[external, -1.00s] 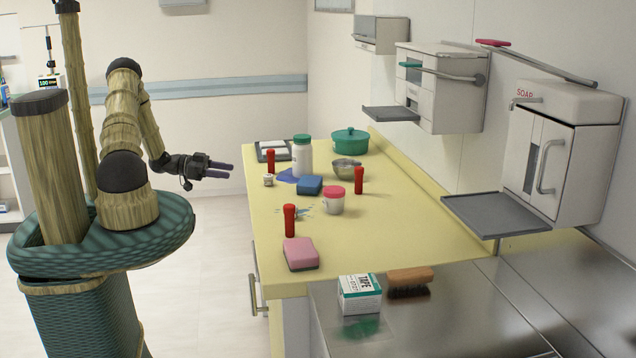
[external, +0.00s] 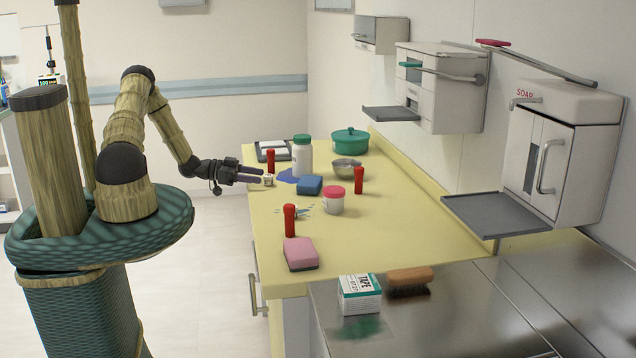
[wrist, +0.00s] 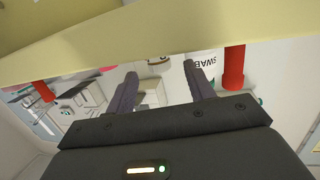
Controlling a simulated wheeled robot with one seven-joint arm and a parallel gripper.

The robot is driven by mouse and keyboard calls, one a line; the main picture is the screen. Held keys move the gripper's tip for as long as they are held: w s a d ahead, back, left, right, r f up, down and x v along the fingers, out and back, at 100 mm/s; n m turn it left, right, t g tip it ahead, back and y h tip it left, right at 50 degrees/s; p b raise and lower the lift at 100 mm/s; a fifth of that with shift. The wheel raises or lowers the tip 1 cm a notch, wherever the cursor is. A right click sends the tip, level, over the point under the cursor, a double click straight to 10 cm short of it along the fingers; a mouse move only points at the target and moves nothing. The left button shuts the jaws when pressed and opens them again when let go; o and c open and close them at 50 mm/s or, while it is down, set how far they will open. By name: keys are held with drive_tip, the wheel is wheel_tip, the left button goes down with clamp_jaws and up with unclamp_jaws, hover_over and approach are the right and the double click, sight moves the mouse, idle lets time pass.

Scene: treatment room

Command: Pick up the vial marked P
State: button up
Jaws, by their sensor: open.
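A small pale vial (external: 268,181) stands near the left edge of the yellow counter in the external view. Its marking is too small to read. My gripper (external: 256,175) reaches over that edge from the left, its fingertips pointing right and close to the vial. Whether they touch it I cannot tell. In the wrist view, which looks upside down, the two dark fingers (wrist: 162,78) are apart, with pale shapes between or behind them. I cannot pick out a P there.
Three red cylinders stand on the counter, one (external: 271,161) just behind the vial. A white jar with a green lid (external: 302,158), a blue sponge (external: 309,186) and a red-lidded tub (external: 334,200) stand to the right. A pink sponge (external: 300,254) lies nearer.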

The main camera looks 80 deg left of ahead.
sight(268, 179)
drive_tip(key=x, duration=0.1)
drive_tip(key=p+x, duration=0.1)
drive_tip(key=x, duration=0.3)
drive_tip(key=shift+s+f, duration=0.1)
drive_tip(key=shift+f, duration=0.25)
drive_tip(key=c, duration=1)
